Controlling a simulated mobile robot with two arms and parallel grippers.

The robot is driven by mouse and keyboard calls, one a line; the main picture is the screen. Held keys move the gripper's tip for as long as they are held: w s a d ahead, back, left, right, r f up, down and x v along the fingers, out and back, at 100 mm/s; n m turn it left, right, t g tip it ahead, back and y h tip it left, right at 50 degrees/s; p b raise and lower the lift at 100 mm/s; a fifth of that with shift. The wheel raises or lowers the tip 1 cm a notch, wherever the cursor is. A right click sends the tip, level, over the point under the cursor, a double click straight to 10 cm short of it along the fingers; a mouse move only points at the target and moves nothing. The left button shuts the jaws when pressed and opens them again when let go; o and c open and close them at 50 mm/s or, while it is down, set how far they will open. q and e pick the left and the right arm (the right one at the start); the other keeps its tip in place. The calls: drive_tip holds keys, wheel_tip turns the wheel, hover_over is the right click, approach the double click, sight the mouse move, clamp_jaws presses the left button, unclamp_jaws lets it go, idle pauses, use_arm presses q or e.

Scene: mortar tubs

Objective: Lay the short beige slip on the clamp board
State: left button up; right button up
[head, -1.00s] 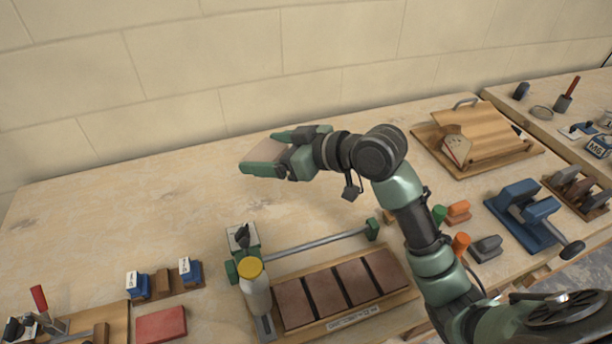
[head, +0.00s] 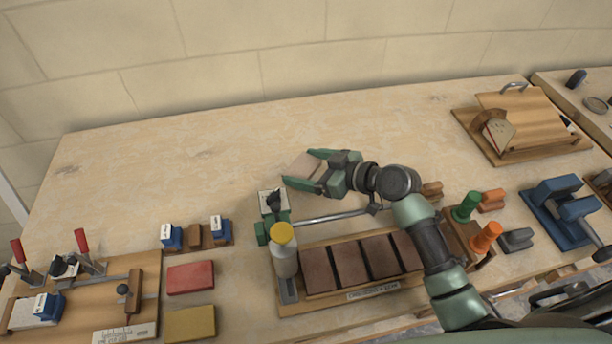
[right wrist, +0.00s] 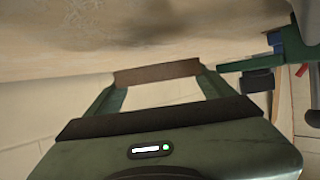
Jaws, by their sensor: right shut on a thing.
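My right gripper (head: 309,182) is shut on a short beige slip (head: 303,166) and holds it above the bench, behind the rod jig. In the right wrist view a brown edge of the slip (right wrist: 157,73) spans between the two fingertips. The clamp board (head: 148,282) lies at the front left of the bench, well left of my right gripper. It is wooden, with two red-handled clamps (head: 82,242), a dark stop bar and a white block with a blue part at its left. Its left end is cut off by the picture edge. My left gripper is not in view.
A rod jig with several brown slabs (head: 350,268) and a yellow-capped bottle (head: 284,258) stands near the front middle. Red (head: 190,278) and yellow (head: 190,323) blocks and a small blue-ended rack (head: 196,236) lie beside the clamp board. The bench's back left is clear.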

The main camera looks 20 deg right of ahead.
sight(306, 178)
drive_tip(key=shift+f, duration=1.8)
drive_tip(key=shift+f, duration=0.1)
drive_tip(key=o, duration=1.5)
drive_tip(key=shift+c, duration=0.2)
